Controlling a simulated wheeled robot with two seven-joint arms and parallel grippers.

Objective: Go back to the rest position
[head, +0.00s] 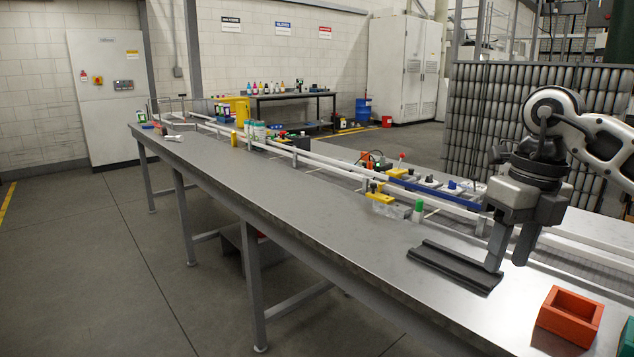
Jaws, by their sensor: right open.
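My right gripper (510,255) shows at the right of the head view, its arm coming in from the right edge. It points down over the long grey metal table (340,222). Its two fingers are spread apart, with nothing between them. The left fingertip appears close to the right end of a dark ridged tray (455,267) on the table; I cannot tell whether they touch. My left gripper is out of the frame.
An orange open box (570,317) and a green one (627,338) stand at the front right. A green-capped bottle (418,211) and a grey block with a yellow part (385,203) stand beside the white rails (325,160). The table's left and middle are largely clear.

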